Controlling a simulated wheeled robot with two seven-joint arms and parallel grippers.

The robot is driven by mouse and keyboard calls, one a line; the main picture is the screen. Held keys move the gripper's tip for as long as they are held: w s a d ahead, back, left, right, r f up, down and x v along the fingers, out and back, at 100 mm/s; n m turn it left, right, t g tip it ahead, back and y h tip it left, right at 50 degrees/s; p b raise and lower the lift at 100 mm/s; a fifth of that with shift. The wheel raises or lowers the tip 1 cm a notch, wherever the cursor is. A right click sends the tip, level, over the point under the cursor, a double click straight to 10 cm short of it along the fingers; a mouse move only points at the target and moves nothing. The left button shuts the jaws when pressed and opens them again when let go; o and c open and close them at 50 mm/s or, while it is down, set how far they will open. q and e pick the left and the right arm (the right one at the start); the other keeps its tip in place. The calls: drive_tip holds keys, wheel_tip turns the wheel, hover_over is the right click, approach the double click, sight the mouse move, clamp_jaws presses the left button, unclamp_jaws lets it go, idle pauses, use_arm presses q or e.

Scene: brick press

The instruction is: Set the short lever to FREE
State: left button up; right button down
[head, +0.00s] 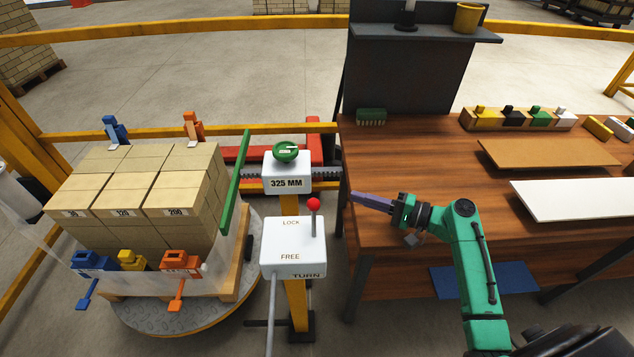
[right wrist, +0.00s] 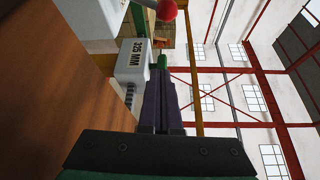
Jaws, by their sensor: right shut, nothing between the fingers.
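The short lever with a red knob (head: 314,204) stands up from the right side of the white box (head: 280,240). Its knob is beside the LOCK label, and the FREE label is lower on the box. The red knob also shows at the top of the right wrist view (right wrist: 166,10), partly cut off. My right gripper (head: 353,197) is shut and empty, to the right of the lever and apart from it, with its fingers pointing left. Its dark fingers show in the right wrist view (right wrist: 161,78). My left gripper is not in view.
A white 325 MM box (head: 287,180) with a green knob (head: 286,152) stands behind. A long grey rod (head: 271,310) hangs before the lever box. A brick pallet (head: 140,205) is on the left. The wooden table (head: 420,180) lies under my right arm.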

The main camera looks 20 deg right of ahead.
sight(314, 218)
drive_tip(key=shift+s+r, duration=0.2)
drive_tip(key=shift+s, duration=0.25)
drive_tip(key=shift+a, duration=0.15)
drive_tip(key=w+a+p, duration=0.1)
drive_tip(key=a, duration=0.2)
drive_tip(key=w+a+p, duration=0.1)
drive_tip(key=a+p, duration=0.1)
drive_tip(key=w+a+p, duration=0.1)
drive_tip(key=a+p, duration=0.1)
drive_tip(key=a, duration=0.1)
drive_tip(key=shift+w+a, duration=0.3)
drive_tip(key=shift+s, duration=0.25)
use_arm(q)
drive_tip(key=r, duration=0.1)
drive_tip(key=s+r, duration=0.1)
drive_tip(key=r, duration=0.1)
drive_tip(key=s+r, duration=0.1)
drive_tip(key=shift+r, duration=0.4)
use_arm(e)
drive_tip(key=shift+f, duration=0.1)
drive_tip(key=shift+w+f, duration=0.1)
drive_tip(key=shift+w, duration=0.05)
